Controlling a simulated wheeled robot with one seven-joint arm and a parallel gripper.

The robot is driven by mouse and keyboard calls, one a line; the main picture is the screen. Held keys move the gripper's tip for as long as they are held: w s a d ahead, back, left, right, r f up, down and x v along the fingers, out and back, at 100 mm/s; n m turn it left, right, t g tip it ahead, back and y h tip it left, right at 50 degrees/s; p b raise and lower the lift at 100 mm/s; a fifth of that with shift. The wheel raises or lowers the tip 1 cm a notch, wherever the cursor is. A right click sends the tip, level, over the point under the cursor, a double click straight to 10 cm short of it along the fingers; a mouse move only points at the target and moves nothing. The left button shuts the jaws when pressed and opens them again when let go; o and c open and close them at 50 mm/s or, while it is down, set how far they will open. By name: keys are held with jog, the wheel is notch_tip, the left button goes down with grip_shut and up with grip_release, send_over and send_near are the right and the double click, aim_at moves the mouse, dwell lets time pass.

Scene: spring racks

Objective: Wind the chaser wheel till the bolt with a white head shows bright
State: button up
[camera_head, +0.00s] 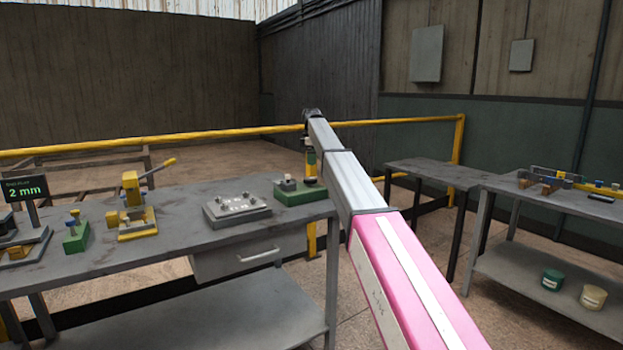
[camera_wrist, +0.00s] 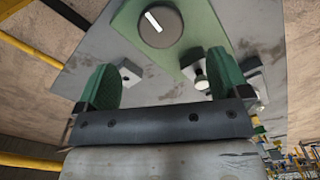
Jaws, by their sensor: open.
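The chaser wheel, a dark round knob (camera_wrist: 160,25) with a white line across its top, sits on a green base (camera_wrist: 125,22). In the wrist view it is just beyond my gripper (camera_wrist: 162,80), centred between the green fingertips. The fingers are spread open and hold nothing. A bolt with a pale round head (camera_wrist: 201,83) stands by a grey block on the base, close to the right finger; I cannot tell if it shows bright.
The grey bench (camera_head: 150,262) also carries a sloped plate with several bolts (camera_head: 237,208), a yellow lever press (camera_head: 135,205) and a display reading 2 mm (camera_head: 25,190). A yellow rail (camera_head: 220,133) runs behind. Another bench (camera_head: 560,200) stands at right.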

aim_at(311, 178)
notch_tip(311, 178, down, 9)
jog(key=shift+r, duration=0.1)
dwell(0.3)
jog(key=c, duration=0.9)
